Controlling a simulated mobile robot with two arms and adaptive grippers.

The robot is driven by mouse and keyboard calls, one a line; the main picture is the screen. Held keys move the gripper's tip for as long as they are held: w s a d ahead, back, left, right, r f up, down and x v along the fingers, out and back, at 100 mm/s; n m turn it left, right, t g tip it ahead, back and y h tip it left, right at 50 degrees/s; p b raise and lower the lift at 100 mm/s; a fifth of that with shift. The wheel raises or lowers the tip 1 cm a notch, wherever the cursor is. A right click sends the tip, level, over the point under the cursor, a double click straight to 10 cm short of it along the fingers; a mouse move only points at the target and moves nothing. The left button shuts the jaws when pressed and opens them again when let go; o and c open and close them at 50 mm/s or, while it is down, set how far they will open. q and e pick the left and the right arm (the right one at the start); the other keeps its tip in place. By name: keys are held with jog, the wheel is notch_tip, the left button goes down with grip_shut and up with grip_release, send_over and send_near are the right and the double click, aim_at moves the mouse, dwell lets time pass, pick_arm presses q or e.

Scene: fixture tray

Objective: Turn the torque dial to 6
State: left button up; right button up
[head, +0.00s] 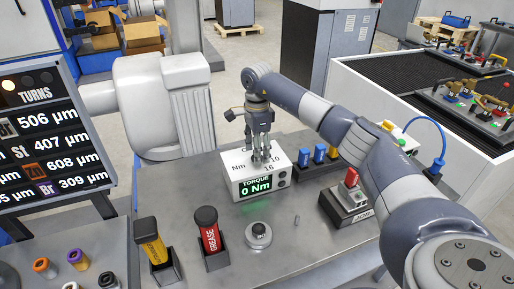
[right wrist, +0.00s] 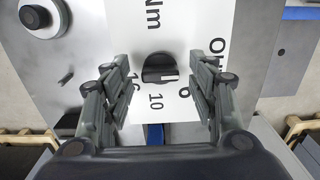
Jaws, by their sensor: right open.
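The white torque box (head: 238,186) stands on the grey table, and its green display (head: 257,186) reads 0 Nm. The black torque dial (right wrist: 158,69) shows on the box's printed top in the right wrist view, with a white pointer mark towards the right of that picture. Printed numbers, among them 10 and 16, lie around it. My right gripper (head: 262,158) is over the box, pointing down. In the right wrist view my right gripper (right wrist: 160,88) is open, with its fingers apart on either side of the dial and holding nothing. My left gripper is out of view.
A red GREASE tube (head: 209,236) and a yellow tube (head: 151,247) stand in front left of the box. A round silver button (head: 259,234) is in front. A switch box (head: 345,205) and blue-topped parts (head: 319,153) stand to the right. A TURNS board (head: 40,140) is at left.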

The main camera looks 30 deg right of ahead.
jog(key=c, duration=1.1)
jog(key=shift+o, duration=0.2)
jog(key=shift+m, duration=0.4)
jog(key=m, duration=0.4)
jog(key=shift+m, duration=0.3)
jog(key=m, duration=0.4)
jog(key=shift+m, duration=0.4)
jog(key=o, duration=1.1)
jog(key=shift+c, duration=0.2)
